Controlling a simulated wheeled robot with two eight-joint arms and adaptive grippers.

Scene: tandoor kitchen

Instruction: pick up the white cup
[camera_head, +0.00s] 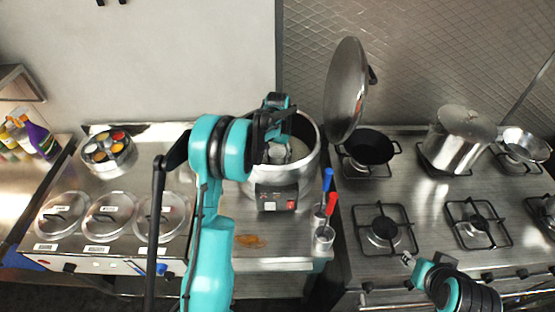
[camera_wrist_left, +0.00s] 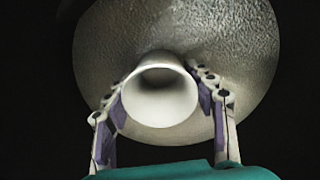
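The white cup (camera_wrist_left: 163,107) is in the middle of the left wrist view, its round mouth facing the camera. The two purple-padded fingers of my left gripper stand on either side of it, their pads close to its sides. I cannot tell whether they touch it or press on it. In the head view my left gripper (camera_head: 270,130) is over the mouth of the large steel pot (camera_head: 311,130), and my arm hides part of the pot. The cup is not clear there. My right gripper (camera_head: 408,258) is small at the lower right, near the stove's front, apart from the cup.
A rounded grey speckled surface (camera_wrist_left: 250,50) lies behind the cup. A tall round lid (camera_head: 346,90) stands at the pot's right. Tools in a metal holder (camera_head: 323,238) stand at its front right. A black pan (camera_head: 370,147) and burners are further right; lidded containers (camera_head: 108,215) are left.

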